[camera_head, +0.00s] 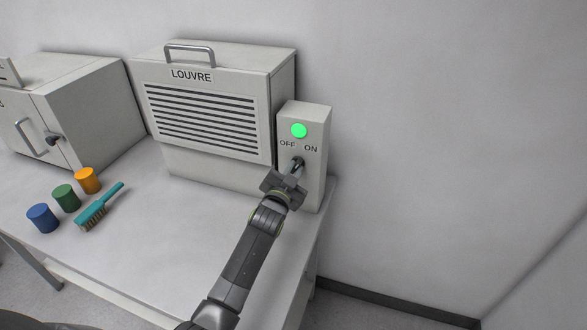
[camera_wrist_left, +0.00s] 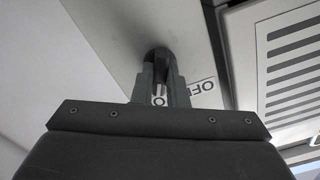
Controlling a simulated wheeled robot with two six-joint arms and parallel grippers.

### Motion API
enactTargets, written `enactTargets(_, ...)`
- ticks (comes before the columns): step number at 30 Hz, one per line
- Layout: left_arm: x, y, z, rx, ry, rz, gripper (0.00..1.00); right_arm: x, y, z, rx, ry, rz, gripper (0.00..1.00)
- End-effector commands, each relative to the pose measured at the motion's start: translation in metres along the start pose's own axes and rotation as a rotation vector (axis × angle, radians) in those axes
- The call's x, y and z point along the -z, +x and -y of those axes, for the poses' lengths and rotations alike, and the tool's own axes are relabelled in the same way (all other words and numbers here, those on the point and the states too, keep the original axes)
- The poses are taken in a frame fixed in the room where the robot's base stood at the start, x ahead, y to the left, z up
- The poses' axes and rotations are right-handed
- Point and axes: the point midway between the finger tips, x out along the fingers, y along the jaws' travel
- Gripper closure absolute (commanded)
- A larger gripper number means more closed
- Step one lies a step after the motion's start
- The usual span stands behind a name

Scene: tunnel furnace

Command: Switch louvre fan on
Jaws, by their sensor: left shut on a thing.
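The louvre fan unit (camera_head: 205,110) is a pale grey box with dark slats and a LOUVRE label, standing at the back of the table. Its switch box (camera_head: 313,175) is fixed at its right side, with OFF and ON labels and a bright green lamp (camera_head: 299,130). My left gripper (camera_head: 293,174) is at the front of this box, shut on the dark switch lever (camera_head: 299,162) just below the labels. In the left wrist view the fingers (camera_wrist_left: 157,88) close around the dark lever (camera_wrist_left: 158,58). The lever leans toward the ON side, partly hidden by the fingers.
A grey cabinet (camera_head: 85,105) with a handle stands at the left. The table's right edge is near the switch box; floor lies beyond.

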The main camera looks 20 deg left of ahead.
Motion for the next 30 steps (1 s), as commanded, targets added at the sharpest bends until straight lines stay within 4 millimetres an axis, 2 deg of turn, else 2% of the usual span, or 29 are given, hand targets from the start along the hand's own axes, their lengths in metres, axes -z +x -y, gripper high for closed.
enactTargets(18,-0.0004,-0.0001,-0.0002,0.0,0.046,0.0,1.0,0.0004,-0.0025,-0.0003,0.0,0.0,0.0,0.65)
enactTargets(19,-0.0004,-0.0001,-0.0002,0.0,0.046,0.0,0.85,0.0004,-0.0025,-0.0003,0.0,0.0,0.0,0.65)
enactTargets(23,-0.0004,-0.0001,-0.0002,0.0,0.045,0.0,0.68,0.0004,-0.0025,-0.0002,0.0,0.0,0.0,0.65)
enactTargets(30,-0.0003,-0.0001,-0.0001,0.0,0.043,0.0,0.65,0.0003,-0.0025,-0.0001,0.0,0.0,0.0,0.65)
